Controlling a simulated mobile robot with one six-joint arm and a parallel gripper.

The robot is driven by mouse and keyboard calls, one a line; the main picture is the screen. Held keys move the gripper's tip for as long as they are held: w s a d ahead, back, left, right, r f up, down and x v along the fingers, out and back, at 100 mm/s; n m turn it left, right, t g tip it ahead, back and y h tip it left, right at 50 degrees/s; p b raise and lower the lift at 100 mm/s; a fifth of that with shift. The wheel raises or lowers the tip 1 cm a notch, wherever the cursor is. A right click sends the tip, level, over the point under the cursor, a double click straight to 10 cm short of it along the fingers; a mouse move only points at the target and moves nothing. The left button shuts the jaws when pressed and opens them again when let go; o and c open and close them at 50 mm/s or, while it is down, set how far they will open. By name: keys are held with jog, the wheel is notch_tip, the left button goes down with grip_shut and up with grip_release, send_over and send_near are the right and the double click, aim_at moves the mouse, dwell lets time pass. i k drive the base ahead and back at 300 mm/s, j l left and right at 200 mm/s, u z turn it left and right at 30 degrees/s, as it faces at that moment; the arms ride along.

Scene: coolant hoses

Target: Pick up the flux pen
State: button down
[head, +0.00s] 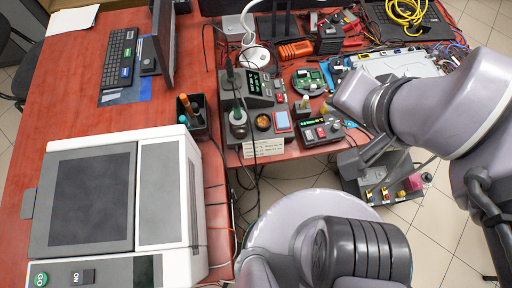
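I cannot single out the flux pen for certain at this size. A small black holder (196,122) on the red bench holds a few upright pen-like items, one with an orange top (185,101). My grey arm comes in from the right, over the bench's front edge.
A large white machine (190,200) fills the bench's lower left. Soldering stations (250,90), a green round board holder (308,80) and cables crowd the middle. A monitor (163,40) and keyboard (119,57) stand upper left. A grey rack (385,168) with small coloured items is below the arm.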

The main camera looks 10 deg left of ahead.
aim_at(305, 98)
jog(key=i+l+u, duration=0.1)
jog(key=u, duration=0.3)
jog(key=i+l+u, duration=0.1)
jog(key=l+u, duration=0.5)
jog(key=u, duration=0.25)
jog(key=l+u, duration=0.4)
jog(key=i+j, duration=0.05)
jog(key=j, duration=0.05)
